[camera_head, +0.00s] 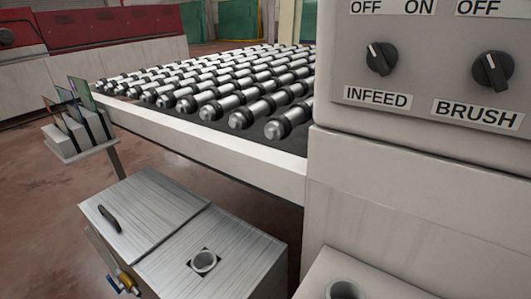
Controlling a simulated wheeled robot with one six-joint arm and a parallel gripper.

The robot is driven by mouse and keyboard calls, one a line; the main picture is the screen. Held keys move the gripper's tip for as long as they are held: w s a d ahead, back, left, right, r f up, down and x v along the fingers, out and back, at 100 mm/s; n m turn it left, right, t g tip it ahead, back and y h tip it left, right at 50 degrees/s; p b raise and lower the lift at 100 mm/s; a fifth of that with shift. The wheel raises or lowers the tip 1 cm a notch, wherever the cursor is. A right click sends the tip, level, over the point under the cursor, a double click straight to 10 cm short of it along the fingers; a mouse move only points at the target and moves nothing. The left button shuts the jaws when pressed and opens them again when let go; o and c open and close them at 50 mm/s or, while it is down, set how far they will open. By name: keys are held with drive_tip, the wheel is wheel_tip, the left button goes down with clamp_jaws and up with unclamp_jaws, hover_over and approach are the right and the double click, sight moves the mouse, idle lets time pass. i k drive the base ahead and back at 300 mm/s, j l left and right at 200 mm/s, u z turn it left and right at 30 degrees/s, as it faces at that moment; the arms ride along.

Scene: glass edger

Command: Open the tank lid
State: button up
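The tank (235,258) is a grey metal box on the floor at the lower middle, below the roller conveyor. Its lid (150,212) is a brushed metal plate on the left part of the top and lies flat and closed. A black bar handle (109,218) sits near the lid's left edge. My gripper is not in view.
A roller conveyor (205,120) overhangs behind the tank. A control cabinet (410,200) with INFEED and BRUSH knobs blocks the right. A glass sample rack (70,143) stands at left. Valves (126,280) stick out from the tank's front left. The floor left is clear.

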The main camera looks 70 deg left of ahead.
sight(137, 214)
drive_tip(key=u, duration=2.9)
